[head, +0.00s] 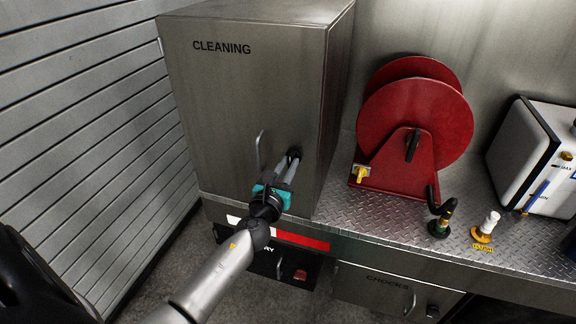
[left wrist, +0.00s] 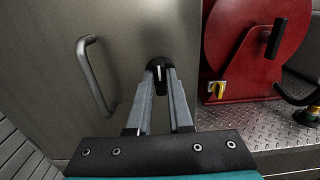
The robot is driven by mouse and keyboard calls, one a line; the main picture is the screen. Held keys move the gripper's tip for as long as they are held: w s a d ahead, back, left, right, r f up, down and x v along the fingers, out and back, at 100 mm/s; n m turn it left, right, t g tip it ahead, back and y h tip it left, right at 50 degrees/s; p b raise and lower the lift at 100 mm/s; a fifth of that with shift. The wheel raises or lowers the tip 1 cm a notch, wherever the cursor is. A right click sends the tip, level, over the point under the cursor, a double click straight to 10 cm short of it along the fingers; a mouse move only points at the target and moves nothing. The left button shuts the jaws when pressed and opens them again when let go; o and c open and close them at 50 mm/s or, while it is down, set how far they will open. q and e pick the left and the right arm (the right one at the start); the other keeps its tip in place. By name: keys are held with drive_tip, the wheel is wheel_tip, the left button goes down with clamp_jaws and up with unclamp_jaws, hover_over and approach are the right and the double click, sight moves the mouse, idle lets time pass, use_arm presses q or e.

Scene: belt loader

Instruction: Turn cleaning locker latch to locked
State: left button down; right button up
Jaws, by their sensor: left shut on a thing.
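The cleaning locker (head: 235,95) is a grey metal cabinet marked CLEANING. Its dark latch knob (head: 294,151) sits on the right part of the door, to the right of the bar handle. In the left wrist view the black latch (left wrist: 158,63) has a pale mark standing about upright. My left gripper (head: 290,163) reaches the latch from the front, its two grey fingers (left wrist: 159,78) shut on the knob from both sides. The fingers hide part of the knob. My right gripper is not in view.
The door's bar handle (left wrist: 95,75) stands close left of my fingers. A red hose reel (head: 415,115) with a yellow switch (head: 362,173) stands right of the locker on a diamond-plate counter (head: 400,215). Drawers (head: 385,288) lie below. A slatted wall (head: 90,120) is at left.

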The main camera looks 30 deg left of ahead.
use_arm(q)
drive_tip(key=shift+n, duration=0.4)
drive_tip(key=n+b, duration=0.1)
drive_tip(key=n, duration=0.3)
drive_tip(key=shift+a+f, duration=0.1)
drive_tip(key=n, duration=0.4)
drive_tip(key=shift+s+b, duration=0.1)
drive_tip(key=shift+b, duration=0.3)
drive_tip(key=shift+a+f+n, duration=0.1)
drive_tip(key=shift+n, duration=2.15)
drive_tip(key=shift+a+f+n, duration=0.1)
drive_tip(key=shift+n, duration=2.15)
drive_tip(key=shift+d, duration=0.1)
drive_tip(key=c, duration=0.8)
unclamp_jaws()
